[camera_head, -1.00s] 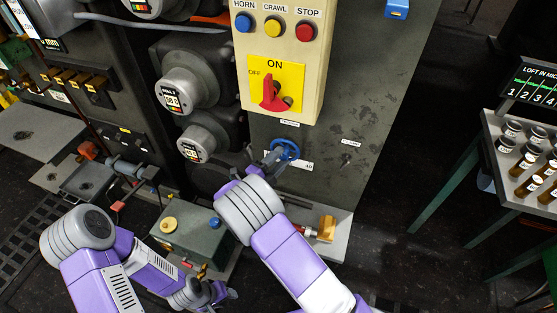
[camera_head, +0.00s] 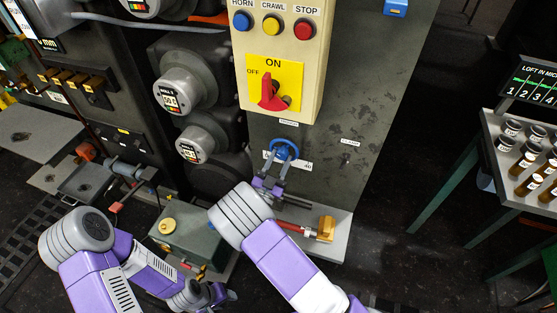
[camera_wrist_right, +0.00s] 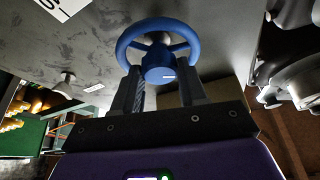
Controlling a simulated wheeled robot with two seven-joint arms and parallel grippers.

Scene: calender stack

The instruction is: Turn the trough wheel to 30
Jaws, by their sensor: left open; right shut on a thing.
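The blue trough wheel (camera_head: 285,149) is a small spoked handwheel on the dark machine panel, below the cream control box. It also shows in the right wrist view (camera_wrist_right: 158,46), with a short white mark on its hub. My right gripper (camera_head: 277,167) reaches it from below, its two fingers shut on the wheel, one either side of the hub. A white scale plate (camera_head: 306,164) behind the wheel is partly covered by the fingers; its numbers are too small to read surely. My left gripper (camera_head: 226,294) is open and empty, low beside the green box.
The cream control box (camera_head: 313,75) with a red switch hangs above the wheel. Grey dial knobs (camera_head: 182,92) stand out at its left. The panel at right is mostly clear.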

